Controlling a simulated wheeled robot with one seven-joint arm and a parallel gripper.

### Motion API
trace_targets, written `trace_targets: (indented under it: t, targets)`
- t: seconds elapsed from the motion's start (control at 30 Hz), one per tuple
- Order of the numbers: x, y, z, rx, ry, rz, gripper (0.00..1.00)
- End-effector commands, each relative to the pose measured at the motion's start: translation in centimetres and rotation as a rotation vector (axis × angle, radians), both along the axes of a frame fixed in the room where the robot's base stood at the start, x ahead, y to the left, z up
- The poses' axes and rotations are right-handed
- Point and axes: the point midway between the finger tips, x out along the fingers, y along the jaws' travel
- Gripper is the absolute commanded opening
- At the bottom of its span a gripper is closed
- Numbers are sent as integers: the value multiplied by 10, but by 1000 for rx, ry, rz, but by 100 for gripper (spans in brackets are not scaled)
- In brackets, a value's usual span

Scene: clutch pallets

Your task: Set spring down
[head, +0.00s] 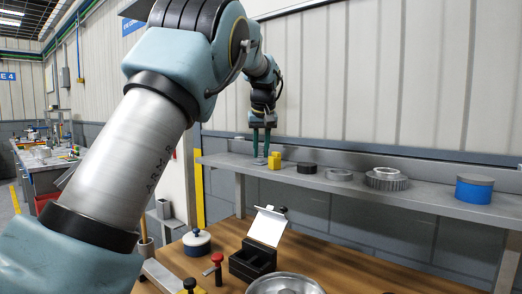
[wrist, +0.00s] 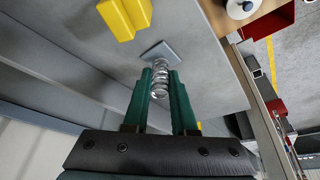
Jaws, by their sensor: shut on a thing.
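The spring (wrist: 160,77) is a silver coil. In the wrist view it stands between the two green fingers of my gripper (wrist: 161,80), which is shut on it. Its far end is over or on a small grey square plate (wrist: 160,51) on the grey shelf; I cannot tell whether it touches. In the head view my gripper (head: 261,155) points down at the left end of the shelf (head: 227,161), just left of a yellow block (head: 274,160). The spring is too small to make out clearly there.
The yellow block also shows in the wrist view (wrist: 125,17). Along the shelf to the right stand a black ring (head: 307,168), a metal ring (head: 339,175), a gear (head: 386,179) and a blue tin (head: 474,190). A wooden bench below holds an open black box (head: 252,262).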

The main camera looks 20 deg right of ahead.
Motion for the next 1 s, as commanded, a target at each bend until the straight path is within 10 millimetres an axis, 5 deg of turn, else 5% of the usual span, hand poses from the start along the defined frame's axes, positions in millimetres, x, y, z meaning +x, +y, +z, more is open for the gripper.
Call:
trace_targets:
  t: [0.67,0.7,1.0]
  targets:
    - [0,0,-7,0,0,0,0]
    - [0,0,-6,-1,-1,0,28]
    - [0,0,-6,0,0,0,60]
